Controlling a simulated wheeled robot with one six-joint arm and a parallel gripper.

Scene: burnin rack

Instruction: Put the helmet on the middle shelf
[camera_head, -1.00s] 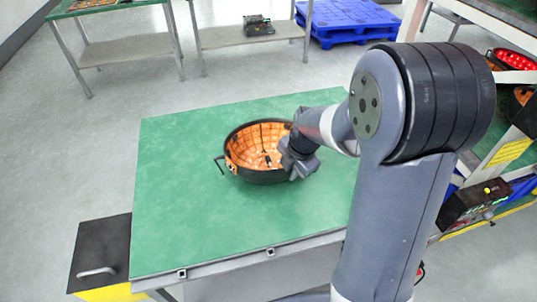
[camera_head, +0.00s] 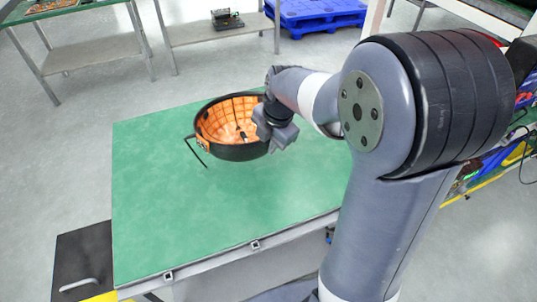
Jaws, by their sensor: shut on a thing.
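The helmet (camera_head: 228,122) is upside down, a black shell with an orange padded inside, above the green tabletop. A thin black strap or bar hangs from its left side. My gripper (camera_head: 270,130) is shut on the helmet's right rim. The helmet appears raised off the table, though the gap under it is hard to judge. The fingertips are partly hidden by the gripper body and the rim. The rack (camera_head: 497,165) at the right is mostly hidden behind my arm, and I cannot make out its middle shelf.
The green table (camera_head: 190,225) is otherwise clear. A black box with a handle (camera_head: 82,262) stands at its left front corner. Behind are grey-shelved benches (camera_head: 95,50), a dark device (camera_head: 227,19) and a blue pallet (camera_head: 320,14). Open floor lies between them and the table.

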